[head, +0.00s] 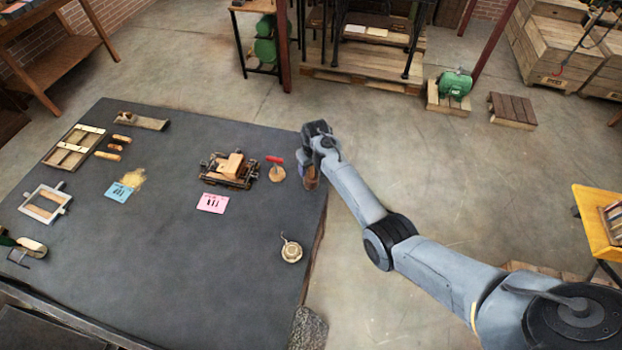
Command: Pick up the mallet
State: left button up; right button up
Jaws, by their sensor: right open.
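My right gripper (307,165) is at the right edge of the dark table, reached by the grey arm from the lower right. It points down and is open. A brown wooden piece (311,181), which looks like part of the mallet, shows just below and beside the fingers. The gripper hides the rest of it, and I cannot tell whether they touch. My left gripper is not in view.
A red-handled tool on a round wooden base (276,171) stands just left of the gripper, next to a small wooden press (231,169). A pink card (213,203) and a round brass-coloured item (291,251) lie nearer. The table's (190,285) front middle is clear.

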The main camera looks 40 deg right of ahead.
grip_shut()
dwell(0.3)
jog(key=shift+r, duration=0.1)
